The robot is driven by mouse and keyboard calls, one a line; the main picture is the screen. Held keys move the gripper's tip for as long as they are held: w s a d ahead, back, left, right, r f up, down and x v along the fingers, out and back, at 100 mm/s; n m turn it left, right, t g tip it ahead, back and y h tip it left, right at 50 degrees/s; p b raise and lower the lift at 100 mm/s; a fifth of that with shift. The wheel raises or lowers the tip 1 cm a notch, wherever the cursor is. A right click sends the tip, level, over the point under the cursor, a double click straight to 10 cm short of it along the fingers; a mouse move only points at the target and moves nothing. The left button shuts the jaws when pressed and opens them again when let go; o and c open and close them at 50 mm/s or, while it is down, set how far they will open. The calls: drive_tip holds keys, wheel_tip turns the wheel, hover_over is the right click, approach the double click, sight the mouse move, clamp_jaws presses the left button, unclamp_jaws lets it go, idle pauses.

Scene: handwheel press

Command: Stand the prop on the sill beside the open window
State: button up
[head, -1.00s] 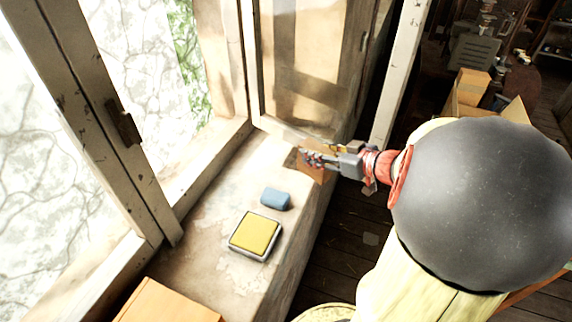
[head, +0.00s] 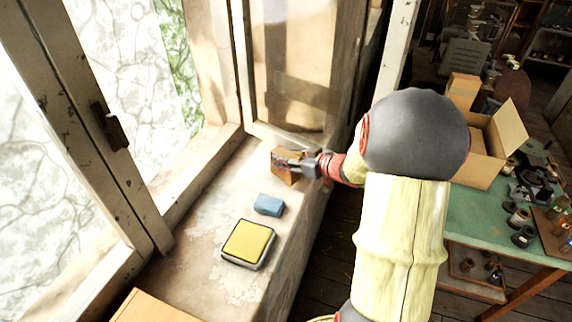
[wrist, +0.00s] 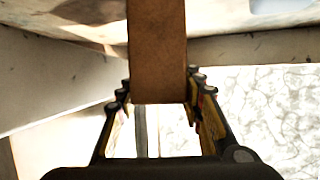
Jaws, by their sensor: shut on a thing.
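The prop, a brown wooden block (head: 283,168), is at the far end of the window sill (head: 200,250), close to the open window sash (head: 297,75). My gripper (head: 300,167) reaches in from the right and is shut on it. In the wrist view the prop (wrist: 157,45) is a plain brown bar running up from between the two fingers (wrist: 160,88). I cannot tell whether its lower end touches the sill.
A blue block (head: 269,204) and a yellow-topped square tin (head: 248,243) lie on the sill nearer to me. An orange-brown box (head: 155,308) is at the near end. A green workbench (head: 478,215) with a carton (head: 490,150) stands at right. The sill between blue block and prop is clear.

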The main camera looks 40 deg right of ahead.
drive_tip(key=shift+f, duration=1.15)
drive_tip(key=shift+f, duration=0.15)
drive_tip(key=o, duration=1.4)
